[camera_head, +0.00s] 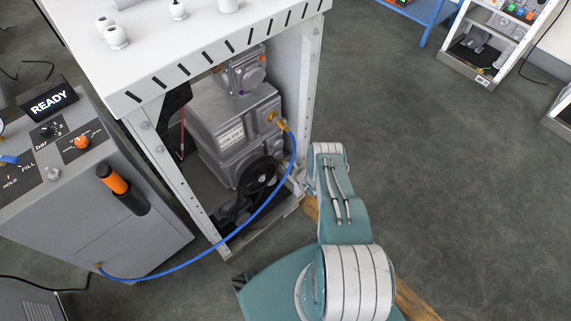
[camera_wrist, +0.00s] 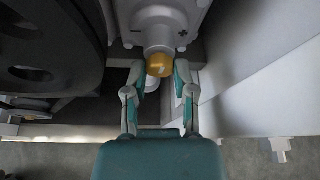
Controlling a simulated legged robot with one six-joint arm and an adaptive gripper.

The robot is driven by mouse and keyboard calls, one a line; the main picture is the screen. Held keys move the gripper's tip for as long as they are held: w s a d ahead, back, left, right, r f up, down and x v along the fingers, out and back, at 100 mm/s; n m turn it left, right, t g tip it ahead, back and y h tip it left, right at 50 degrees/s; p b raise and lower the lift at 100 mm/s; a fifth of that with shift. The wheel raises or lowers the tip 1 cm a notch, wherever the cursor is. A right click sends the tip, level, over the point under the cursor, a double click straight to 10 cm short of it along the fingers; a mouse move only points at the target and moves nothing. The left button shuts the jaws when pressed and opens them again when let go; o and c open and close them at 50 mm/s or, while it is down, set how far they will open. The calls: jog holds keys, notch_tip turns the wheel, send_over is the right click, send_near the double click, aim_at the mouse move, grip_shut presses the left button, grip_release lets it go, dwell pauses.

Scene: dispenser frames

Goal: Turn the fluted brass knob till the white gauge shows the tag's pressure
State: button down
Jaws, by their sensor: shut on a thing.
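In the wrist view, the brass knob (camera_wrist: 159,66) sits at the end of a grey stem on a grey housing (camera_wrist: 165,22), with a plus mark to the right. My gripper (camera_wrist: 160,75) has one finger on each side of the knob and is shut on it. In the head view, my arm reaches to the lower right of the frame, and I cannot make out the knob there. I cannot identify the white gauge for certain in either view. A white label with unreadable print (camera_head: 231,137) is on the grey machine; I cannot tell if it is the tag.
A white frame (camera_head: 306,95) encloses the grey machine (camera_head: 213,108), with a black pulley (camera_head: 258,176) low down. A blue hose (camera_head: 215,260) runs from it to a grey console (camera_head: 150,225) with a READY display (camera_head: 48,103).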

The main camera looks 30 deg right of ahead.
jog(key=shift+w+d+m+g+y, duration=0.1)
jog(key=shift+m+g+y, duration=0.2)
jog(key=shift+m+y, duration=0.8)
jog(key=shift+c, duration=2.2)
grip_release()
jog(key=v, duration=1.2)
